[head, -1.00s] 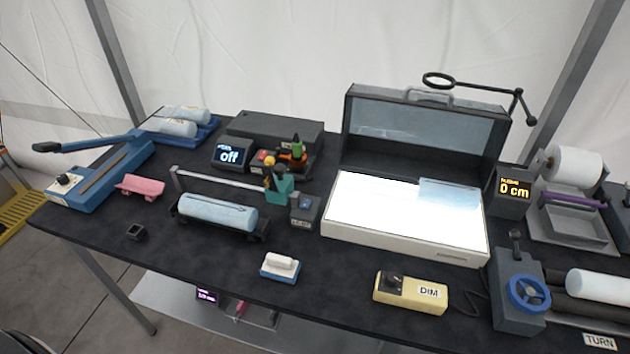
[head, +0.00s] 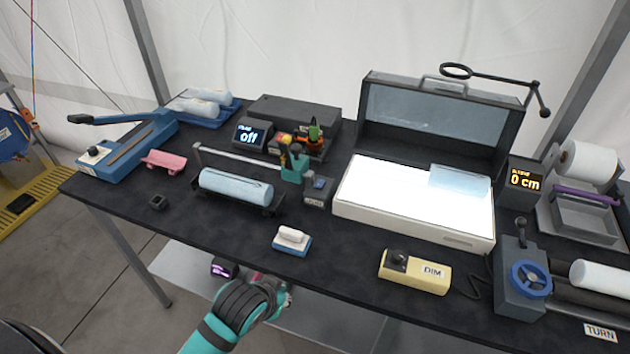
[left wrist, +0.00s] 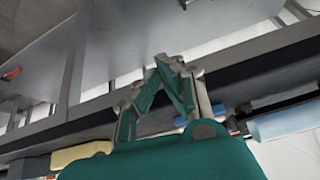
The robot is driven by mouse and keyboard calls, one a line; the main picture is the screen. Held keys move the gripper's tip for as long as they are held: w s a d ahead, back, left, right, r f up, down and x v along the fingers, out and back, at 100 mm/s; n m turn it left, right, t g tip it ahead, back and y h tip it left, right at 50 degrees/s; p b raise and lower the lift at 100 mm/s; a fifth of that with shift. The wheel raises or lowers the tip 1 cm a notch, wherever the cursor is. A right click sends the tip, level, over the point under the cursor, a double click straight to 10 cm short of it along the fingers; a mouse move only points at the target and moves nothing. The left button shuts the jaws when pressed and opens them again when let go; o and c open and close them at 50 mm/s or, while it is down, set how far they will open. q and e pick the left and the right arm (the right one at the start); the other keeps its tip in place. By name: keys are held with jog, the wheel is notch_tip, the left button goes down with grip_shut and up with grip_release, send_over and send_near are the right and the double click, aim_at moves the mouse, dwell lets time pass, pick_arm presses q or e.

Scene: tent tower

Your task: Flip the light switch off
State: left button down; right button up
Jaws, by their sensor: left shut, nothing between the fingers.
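The light box (head: 470,232) on the table glows white, with its dark lid open behind it. A cream box marked DIM (head: 433,272), with a black knob or switch (head: 398,260) on top, lies in front of it. A cable runs close by. Whether that black part is the light switch, and its exact setting, I cannot tell. My left gripper (head: 285,292) is low at the table's front edge, left of the DIM box and apart from it. In the left wrist view the fingers (left wrist: 172,68) are shut and empty. My right gripper is not in view.
A blue-and-white block (head: 291,241) sits near the front edge, just above my left gripper. A small labelled box (head: 317,190), a blue roll on a stand (head: 233,187) and a blue handwheel (head: 530,280) stand around. The tabletop (head: 345,255) between block and DIM box is clear.

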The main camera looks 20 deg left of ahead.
pick_arm(q)
jog(key=w+r, duration=0.2)
jog(key=w+r+t, duration=0.1)
jog(key=w+r, duration=0.1)
jog(key=r, duration=0.1)
jog(key=w+r+t, duration=0.1)
jog(key=w+r, duration=0.1)
jog(key=shift+w+d+r, duration=0.2)
jog(key=shift+r, duration=0.1)
jog(key=w+a+r+n+t, duration=0.1)
jog(key=w+r+t, duration=0.3)
jog(key=w+r, duration=0.6)
jog(key=w, duration=0.3)
jog(key=shift+w+r+t, duration=0.25)
jog(key=shift+r+t, duration=0.05)
jog(key=shift+r, duration=0.1)
jog(key=p, duration=0.2)
send_over(319, 187)
jog(key=f, duration=0.4)
jog(key=shift+w+f, duration=0.1)
jog(key=shift+w, duration=0.25)
jog(key=f, duration=0.2)
jog(key=shift+s+f+p, duration=0.3)
jog(key=shift+s+f, duration=0.25)
jog(key=shift+f, duration=0.4)
jog(key=shift+f, duration=0.15)
